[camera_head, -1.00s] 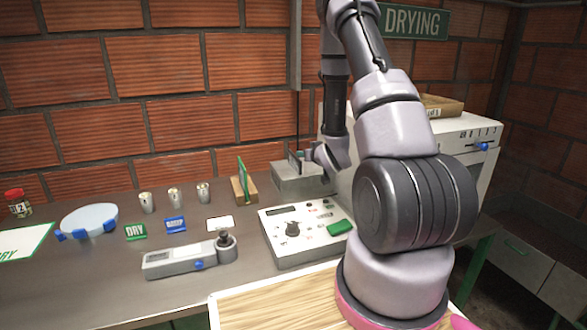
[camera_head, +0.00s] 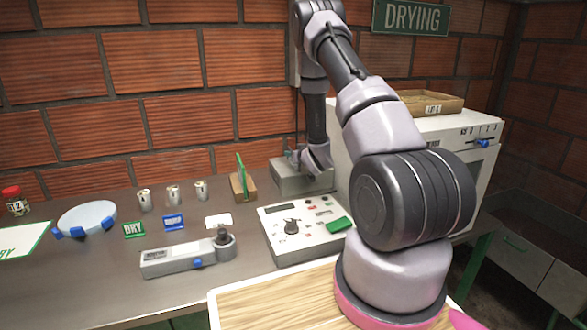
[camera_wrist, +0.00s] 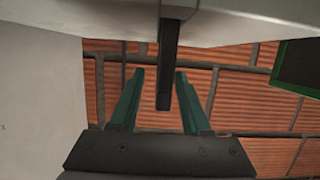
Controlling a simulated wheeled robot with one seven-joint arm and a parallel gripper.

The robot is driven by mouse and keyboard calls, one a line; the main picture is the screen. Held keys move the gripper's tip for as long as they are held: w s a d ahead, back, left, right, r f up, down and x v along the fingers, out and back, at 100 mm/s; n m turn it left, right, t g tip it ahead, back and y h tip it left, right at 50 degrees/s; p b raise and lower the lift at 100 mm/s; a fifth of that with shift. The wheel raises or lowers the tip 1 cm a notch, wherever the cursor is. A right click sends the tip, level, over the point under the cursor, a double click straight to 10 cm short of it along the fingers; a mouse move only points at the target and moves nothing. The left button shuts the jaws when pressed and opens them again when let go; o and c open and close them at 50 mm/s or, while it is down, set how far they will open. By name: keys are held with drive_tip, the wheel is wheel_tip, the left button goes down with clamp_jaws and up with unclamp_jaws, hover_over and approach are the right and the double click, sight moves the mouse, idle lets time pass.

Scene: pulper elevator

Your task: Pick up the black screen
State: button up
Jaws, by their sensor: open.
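In the wrist view, a dark narrow bar (camera_wrist: 169,65), which looks like the black screen seen edge-on, comes down from a pale grey surface. My gripper (camera_wrist: 160,74) is open, with one green finger on each side of the bar. The bar sits nearer the right finger, and I cannot tell whether they touch. In the head view my gripper (camera_head: 292,155) is small and low over the grey box (camera_head: 300,181) at the back of the bench. The screen is not clear there.
A control panel (camera_head: 279,243) stands in front of the grey box. A wooden holder (camera_head: 244,190) with a green plate is left of it, and a white oven (camera_head: 480,165) is right.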

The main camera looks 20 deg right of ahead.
drive_tip(key=shift+w+f, duration=0.15)
drive_tip(key=shift+w, duration=0.2)
clamp_jaws()
idle(1.2)
